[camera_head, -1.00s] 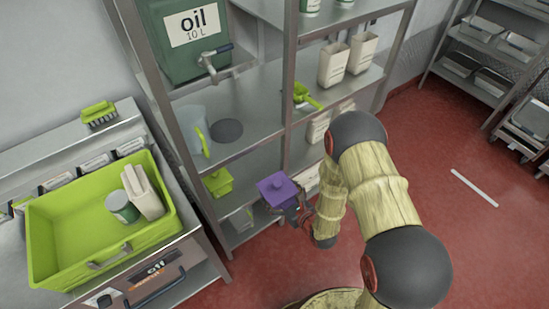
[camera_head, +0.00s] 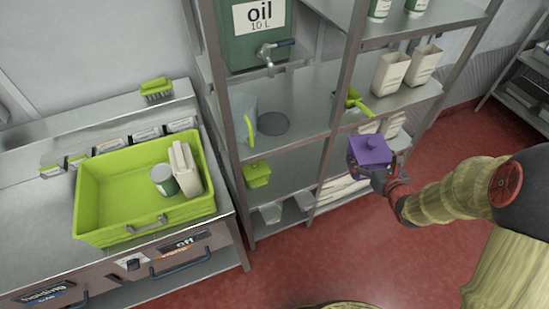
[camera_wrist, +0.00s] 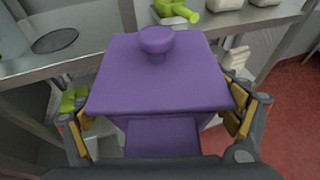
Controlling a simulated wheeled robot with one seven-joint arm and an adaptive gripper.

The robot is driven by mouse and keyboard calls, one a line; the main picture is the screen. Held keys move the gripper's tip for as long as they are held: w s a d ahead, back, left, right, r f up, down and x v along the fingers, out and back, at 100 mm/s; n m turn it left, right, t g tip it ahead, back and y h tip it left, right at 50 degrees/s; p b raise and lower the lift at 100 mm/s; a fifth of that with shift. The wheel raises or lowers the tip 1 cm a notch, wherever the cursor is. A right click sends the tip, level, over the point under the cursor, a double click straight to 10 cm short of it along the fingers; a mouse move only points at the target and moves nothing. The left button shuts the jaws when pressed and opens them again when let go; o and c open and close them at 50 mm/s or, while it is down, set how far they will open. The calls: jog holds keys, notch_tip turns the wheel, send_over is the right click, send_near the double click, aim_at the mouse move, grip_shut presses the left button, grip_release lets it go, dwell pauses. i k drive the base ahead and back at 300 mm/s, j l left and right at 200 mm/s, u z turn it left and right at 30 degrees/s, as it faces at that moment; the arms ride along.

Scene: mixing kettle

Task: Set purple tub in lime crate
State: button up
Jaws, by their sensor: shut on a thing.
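The purple tub (camera_head: 370,152), with a flat lid and a round knob, is held upright in the air in front of the shelving. My gripper (camera_head: 376,175) is shut on it. In the wrist view the tub (camera_wrist: 160,80) fills the middle, with a finger on each side. The lime crate (camera_head: 105,228) sits on the steel counter at the left, apart from the tub. Inside the crate, toward its right side, are a green-and-white can (camera_head: 164,180) and a cream carton (camera_head: 185,168).
Steel shelving (camera_head: 290,155) stands between crate and tub. It holds an oil container (camera_head: 243,45), a clear jug (camera_head: 243,115), a lime scoop (camera_head: 356,103) and cream cartons (camera_head: 390,73). A lime brush (camera_head: 156,89) lies behind the crate. The crate's left half is clear.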

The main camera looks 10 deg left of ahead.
aim_at(125, 208)
jog(key=k+j+z, duration=0.35)
jog(key=k+j, duration=0.2)
jog(key=j, duration=0.45)
jog(key=k+j+z, duration=0.35)
jog(key=k+j, duration=0.25)
jog(key=j, duration=0.3)
jog(key=k+j+z, duration=0.35)
jog(key=k+j, duration=0.3)
jog(key=k, duration=0.1)
